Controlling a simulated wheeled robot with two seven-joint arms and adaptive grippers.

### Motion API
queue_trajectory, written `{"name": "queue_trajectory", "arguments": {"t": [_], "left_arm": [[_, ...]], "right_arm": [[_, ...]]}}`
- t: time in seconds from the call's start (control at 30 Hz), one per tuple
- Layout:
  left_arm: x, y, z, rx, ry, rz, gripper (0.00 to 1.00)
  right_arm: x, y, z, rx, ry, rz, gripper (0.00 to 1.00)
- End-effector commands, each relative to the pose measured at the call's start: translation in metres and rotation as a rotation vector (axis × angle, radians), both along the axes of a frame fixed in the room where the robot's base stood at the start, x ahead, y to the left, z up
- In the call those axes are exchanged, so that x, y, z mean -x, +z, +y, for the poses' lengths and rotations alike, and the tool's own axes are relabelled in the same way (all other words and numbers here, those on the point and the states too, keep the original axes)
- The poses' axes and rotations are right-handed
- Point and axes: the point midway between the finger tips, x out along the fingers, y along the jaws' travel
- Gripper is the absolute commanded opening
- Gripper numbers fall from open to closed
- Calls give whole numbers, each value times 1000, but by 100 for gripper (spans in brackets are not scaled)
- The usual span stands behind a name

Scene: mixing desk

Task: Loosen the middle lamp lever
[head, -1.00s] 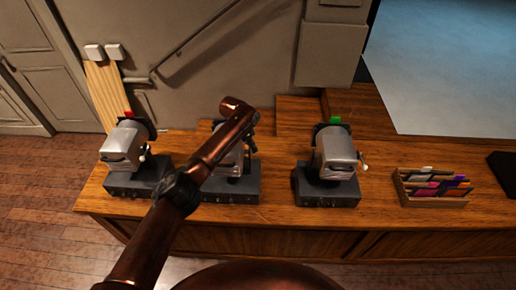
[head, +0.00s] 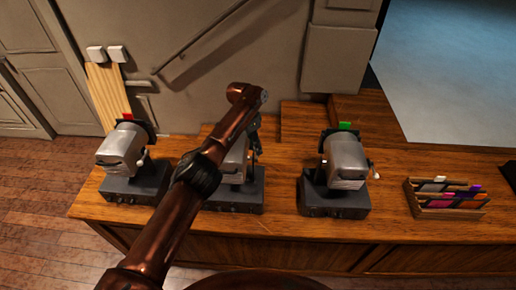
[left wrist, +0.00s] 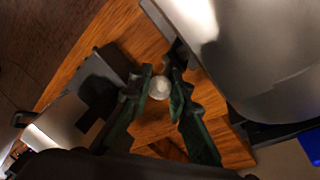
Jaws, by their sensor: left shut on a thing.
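Three grey lamps stand in a row on the wooden desk. The middle lamp (head: 236,165) is partly hidden behind my left arm in the head view; its silver housing (left wrist: 275,55) fills the upper right of the left wrist view. The pale round knob of its lever (left wrist: 159,88) sits between the green fingers of my left gripper (left wrist: 162,91), which is shut on it. In the head view my left gripper (head: 255,145) is small and dark at the middle lamp's right side. The rest of the lever is hidden. My right gripper is not in view.
The left lamp (head: 122,148) has a red tab, the right lamp (head: 345,160) a green one. A blue piece (left wrist: 312,142) shows by the middle lamp. A wooden rack of coloured cards (head: 445,200) stands right. Bare desk (head: 285,185) lies between the middle and right lamps.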

Motion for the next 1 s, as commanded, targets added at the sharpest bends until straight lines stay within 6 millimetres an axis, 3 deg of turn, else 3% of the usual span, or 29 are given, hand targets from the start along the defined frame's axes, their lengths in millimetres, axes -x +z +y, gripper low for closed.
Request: {"name": "queue_trajectory", "arguments": {"t": [0.17, 0.2, 0.47, 0.77, 1.0], "left_arm": [[2, -2, -1, 4, 0, 4, 0], [1, -2, -1, 4, 0, 4, 18], [1, -1, 0, 1, 1, 2, 36], [0, 3, 0, 1, -1, -1, 36], [-4, 36, 8, 0, 1, -3, 36]], "right_arm": [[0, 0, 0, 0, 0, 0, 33], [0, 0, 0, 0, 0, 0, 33], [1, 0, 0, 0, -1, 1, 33], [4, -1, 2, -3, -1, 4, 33], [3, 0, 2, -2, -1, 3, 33]]}}
